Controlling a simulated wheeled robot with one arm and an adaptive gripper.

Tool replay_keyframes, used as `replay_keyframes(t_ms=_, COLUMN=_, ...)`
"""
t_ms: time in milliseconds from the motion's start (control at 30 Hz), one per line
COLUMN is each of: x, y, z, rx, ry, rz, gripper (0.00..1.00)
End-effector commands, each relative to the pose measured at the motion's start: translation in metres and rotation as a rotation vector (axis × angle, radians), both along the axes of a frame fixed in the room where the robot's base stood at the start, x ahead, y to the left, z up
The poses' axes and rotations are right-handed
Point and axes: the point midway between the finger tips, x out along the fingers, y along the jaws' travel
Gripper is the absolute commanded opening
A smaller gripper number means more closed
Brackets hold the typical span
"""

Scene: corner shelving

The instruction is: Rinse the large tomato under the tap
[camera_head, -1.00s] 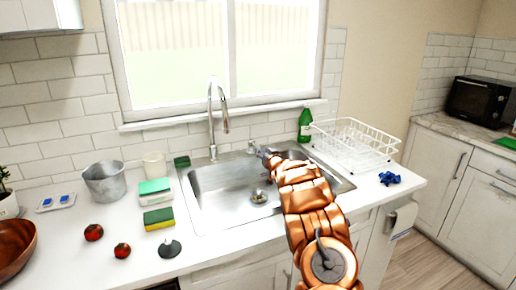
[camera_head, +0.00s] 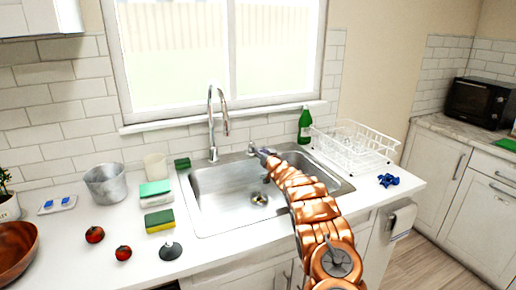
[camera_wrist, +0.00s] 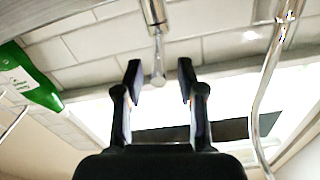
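Two red tomatoes lie on the counter left of the sink; the larger one (camera_head: 95,234) is the farther left, beside a smaller one (camera_head: 123,252). The tap (camera_head: 211,125) is a tall curved metal spout behind the sink (camera_head: 215,212); its spout shows at the right in the wrist view (camera_wrist: 262,105). The tap lever (camera_head: 252,148) stands to the spout's right. My gripper (camera_head: 264,154) is at the sink's back edge, close to the lever. In the wrist view my gripper (camera_wrist: 160,75) is open and empty, with the lever's rounded end (camera_wrist: 158,79) between the fingertips; contact cannot be told.
A green bottle (camera_head: 305,126) and a white dish rack (camera_head: 374,158) stand right of my gripper. Sponges (camera_head: 159,220), a metal pot (camera_head: 105,184), a dark stopper (camera_head: 171,250) and a wooden bowl (camera_head: 14,262) are on the left counter. The sink basin is empty.

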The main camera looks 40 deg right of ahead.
Motion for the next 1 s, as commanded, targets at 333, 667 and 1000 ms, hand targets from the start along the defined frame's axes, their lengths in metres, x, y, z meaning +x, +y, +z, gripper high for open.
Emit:
replay_keyframes(t_ms=333, x=0.020, y=-0.006, z=0.002, rx=0.004, ry=-0.005, rz=0.001, gripper=0.39)
replay_keyframes(t_ms=667, x=0.033, y=-0.011, z=0.002, rx=0.001, ry=-0.005, rz=0.001, gripper=0.39)
replay_keyframes(t_ms=1000, x=0.035, y=-0.014, z=-0.001, rx=0.000, ry=-0.001, rz=-0.003, gripper=0.39)
